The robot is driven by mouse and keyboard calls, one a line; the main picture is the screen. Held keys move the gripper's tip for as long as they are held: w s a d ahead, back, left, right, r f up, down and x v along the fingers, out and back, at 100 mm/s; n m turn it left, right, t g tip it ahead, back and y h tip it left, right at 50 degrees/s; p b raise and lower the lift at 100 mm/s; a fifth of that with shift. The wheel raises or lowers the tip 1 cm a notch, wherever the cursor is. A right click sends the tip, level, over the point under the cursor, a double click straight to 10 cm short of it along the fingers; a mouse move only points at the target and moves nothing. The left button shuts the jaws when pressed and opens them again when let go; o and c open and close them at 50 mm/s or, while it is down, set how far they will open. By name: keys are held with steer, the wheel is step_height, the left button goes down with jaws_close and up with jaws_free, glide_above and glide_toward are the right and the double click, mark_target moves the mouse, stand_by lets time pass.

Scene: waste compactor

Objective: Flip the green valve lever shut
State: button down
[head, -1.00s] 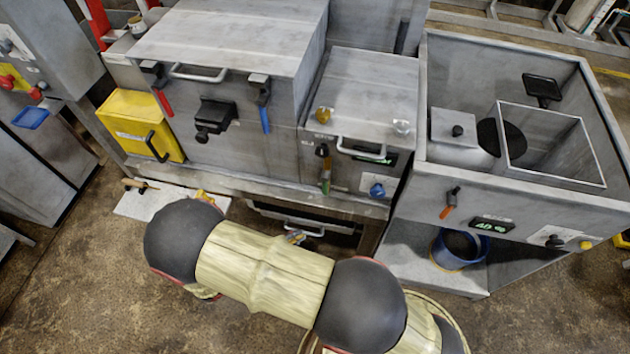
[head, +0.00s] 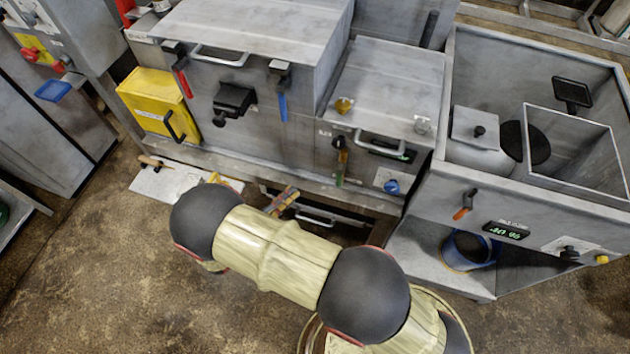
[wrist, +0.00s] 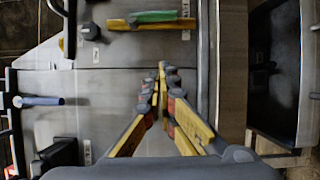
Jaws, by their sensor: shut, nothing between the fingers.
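The green valve lever (head: 339,177) is on the front of the grey cabinet, right of the blue-handled latch. In the wrist view the green lever (wrist: 156,16) lies at the top, alongside a yellow-orange bar (wrist: 165,25) and roughly parallel to it. In the wrist view my gripper (wrist: 161,68) is shut, empty and apart from the lever.
A blue-handled latch (head: 282,100) and a red-handled latch (head: 182,80) hang on the cabinet. A blue knob (head: 391,187) is right of the lever. A bar handle (head: 380,146) is above it. A grey bin unit (head: 430,190) stands at the right.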

mark_target(340, 175)
steer(key=b+x, duration=0.1)
steer(key=x, duration=0.9)
steer(key=shift+d, duration=0.1)
steer(key=shift+s+d, duration=0.55)
steer(key=shift+d, duration=0.25)
steer(key=shift+s+d, duration=0.6)
steer(key=shift+d, duration=0.2)
steer(key=shift+s, duration=0.15)
steer(key=shift+d+f+n, duration=0.1)
steer(key=shift+n, duration=0.2)
